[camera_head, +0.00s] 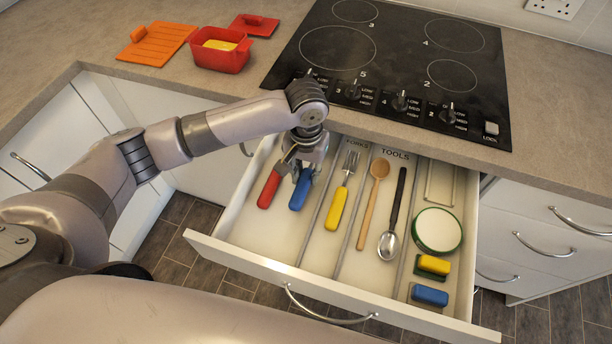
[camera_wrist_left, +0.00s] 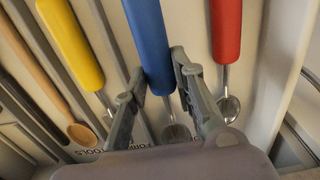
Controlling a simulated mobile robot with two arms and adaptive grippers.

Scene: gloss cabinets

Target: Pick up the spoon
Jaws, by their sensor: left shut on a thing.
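My left gripper (camera_head: 294,170) reaches down into the open drawer's left compartment. It is shut on the blue-handled utensil (camera_head: 300,191), whose blue handle (camera_wrist_left: 150,40) runs between the two fingers in the left wrist view. The metal end of that utensil is partly hidden behind the gripper. A red-handled spoon (camera_head: 269,189) lies beside it; its metal bowl (camera_wrist_left: 229,108) shows just right of the fingers in the wrist view. My right gripper is not in view.
A yellow-handled fork (camera_head: 342,194) lies in the neighbouring compartment, with a thin divider (camera_head: 322,205) between. A round white-and-green container (camera_head: 438,230) and two sponges (camera_head: 430,294) are at the drawer's right. The drawer front (camera_head: 340,297) and counter edge (camera_head: 400,150) bound the space.

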